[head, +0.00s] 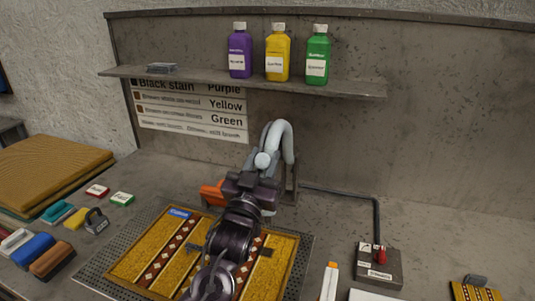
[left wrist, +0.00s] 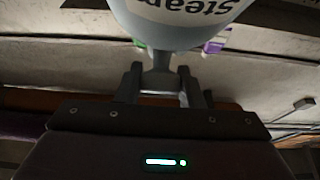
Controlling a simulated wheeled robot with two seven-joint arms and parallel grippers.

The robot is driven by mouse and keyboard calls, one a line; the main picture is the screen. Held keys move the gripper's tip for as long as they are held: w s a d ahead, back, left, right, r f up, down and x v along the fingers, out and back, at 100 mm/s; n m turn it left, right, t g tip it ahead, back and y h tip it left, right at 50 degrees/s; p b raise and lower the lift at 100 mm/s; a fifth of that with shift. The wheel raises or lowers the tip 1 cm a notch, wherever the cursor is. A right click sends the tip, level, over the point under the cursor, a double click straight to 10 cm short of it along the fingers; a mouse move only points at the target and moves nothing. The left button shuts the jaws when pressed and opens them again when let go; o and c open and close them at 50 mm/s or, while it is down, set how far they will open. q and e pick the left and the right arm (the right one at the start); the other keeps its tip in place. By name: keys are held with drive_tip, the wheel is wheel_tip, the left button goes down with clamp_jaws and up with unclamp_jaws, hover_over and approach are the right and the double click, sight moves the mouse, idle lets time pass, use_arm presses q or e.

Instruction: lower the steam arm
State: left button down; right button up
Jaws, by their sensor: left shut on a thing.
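The steam arm (head: 288,141) is a thick pale grey curved pipe rising at the back of the bench. An orange part (head: 212,193) shows left of my gripper; I cannot tell how it joins the arm. My left gripper (head: 258,180) is over the far part of the rug, in front of the pipe, and hides much of the lower steam arm. In the left wrist view its two fingers (left wrist: 160,82) are shut around a narrow grey stem below a rounded grey body marked "Steam" (left wrist: 185,14). My right gripper is not in view.
A gold patterned rug (head: 145,262) lies on a perforated plate under my arm. A box with a red control (head: 378,268) stands right. Brushes (head: 52,258) and small blocks lie left. Purple, yellow and green bottles (head: 277,55) stand on the shelf. The bench's right rear is mostly clear.

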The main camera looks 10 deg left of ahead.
sight(262, 175)
use_arm(q)
drive_tip(key=shift+s+a+f+b, duration=0.1)
drive_tip(key=shift+s+f+b, duration=0.2)
drive_tip(key=shift+f, duration=0.4)
drive_tip(key=shift+s+f+b, duration=0.2)
drive_tip(key=shift+s+f, duration=0.15)
drive_tip(key=shift+f, duration=0.35)
